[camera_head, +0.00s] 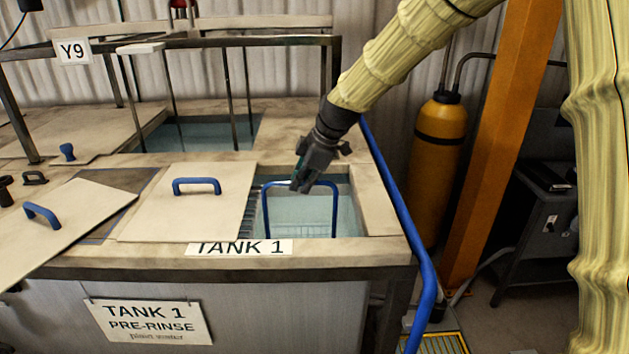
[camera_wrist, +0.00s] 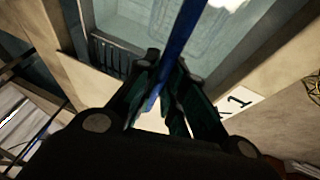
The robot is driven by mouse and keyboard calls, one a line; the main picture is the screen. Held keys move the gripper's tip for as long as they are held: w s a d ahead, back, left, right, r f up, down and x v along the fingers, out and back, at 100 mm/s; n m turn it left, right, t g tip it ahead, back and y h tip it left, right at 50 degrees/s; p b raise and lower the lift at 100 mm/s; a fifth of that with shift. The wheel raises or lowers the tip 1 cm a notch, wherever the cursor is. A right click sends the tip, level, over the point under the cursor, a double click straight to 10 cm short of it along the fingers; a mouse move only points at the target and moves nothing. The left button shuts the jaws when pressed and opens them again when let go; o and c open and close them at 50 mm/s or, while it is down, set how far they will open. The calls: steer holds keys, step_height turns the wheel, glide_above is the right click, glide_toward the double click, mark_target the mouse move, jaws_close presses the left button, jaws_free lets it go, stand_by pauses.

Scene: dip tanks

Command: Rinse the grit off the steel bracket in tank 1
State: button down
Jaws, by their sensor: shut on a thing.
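Tank 1 (camera_head: 335,275) stands in front of me, with a "TANK 1 PRE-RINSE" sign (camera_head: 150,321) on its front. Its right-hand opening shows clear, pale water (camera_head: 300,222). My gripper (camera_head: 303,184) is over this opening, shut on the top bar of a tall blue hoop handle (camera_head: 334,212). In the wrist view the blue handle (camera_wrist: 186,38) runs between the fingers (camera_wrist: 166,98). The handle's legs go down into the water, where a faint basket-like outline shows. I cannot make out the steel bracket or any grit.
A pale lid (camera_head: 175,215) with a blue handle lies left of the opening. Another lid (camera_head: 60,222) lies tilted farther left. A blue rail (camera_head: 425,290) runs along the tank's right side. Behind are a metal frame (camera_head: 225,42) and another water-filled tank. An orange post (camera_head: 500,140) stands right.

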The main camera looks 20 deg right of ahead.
steer(key=shift+w+a, duration=0.15)
steer(key=shift+a, duration=0.5)
steer(key=shift+s+d, duration=0.25)
steer(key=shift+d, duration=0.9)
steer(key=shift+s+d+p, duration=0.15)
steer(key=shift+d+p, duration=0.05)
steer(key=shift+d, duration=0.4)
steer(key=shift+s+d+p, duration=0.15)
steer(key=shift+d+p, duration=0.05)
steer(key=shift+d, duration=0.4)
steer(key=shift+w+a, duration=0.2)
steer(key=shift+a, duration=0.6)
steer(key=shift+w+a, duration=0.2)
steer(key=shift+a, duration=0.55)
steer(key=shift+w+a, duration=0.2)
steer(key=shift+a, duration=0.6)
steer(key=shift+s+d+p, duration=0.15)
steer(key=shift+d+p, duration=0.05)
steer(key=shift+d, duration=0.35)
steer(key=shift+s+d+p, duration=0.15)
steer(key=shift+d+p, duration=0.05)
steer(key=shift+d, duration=0.35)
steer(key=shift+r, duration=0.15)
